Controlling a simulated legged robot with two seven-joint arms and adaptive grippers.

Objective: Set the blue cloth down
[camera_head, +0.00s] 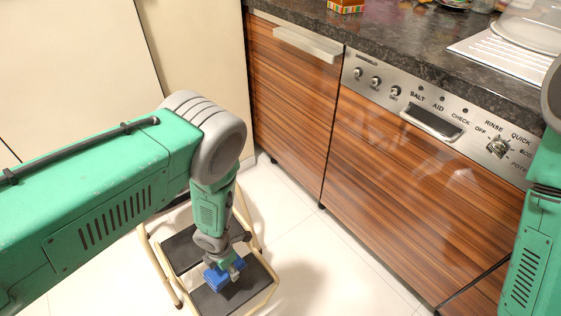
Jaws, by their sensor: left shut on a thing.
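The blue cloth (216,279) is a small, bright blue bundle in the lower middle of the head view. My left gripper (229,270) points down and is shut on it. The cloth is over the dark top step of a small step stool (208,301). I cannot tell whether the cloth touches the step. The gripper hides part of the cloth. My right arm shows at the right edge, but its gripper is out of view.
Wood-grain cabinets with a dishwasher (400,190) stand to the right. Above them is a dark countertop (400,45) with a white drainer (490,52) and a patterned box (346,5). Pale floor tiles (335,270) between stool and cabinets are clear.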

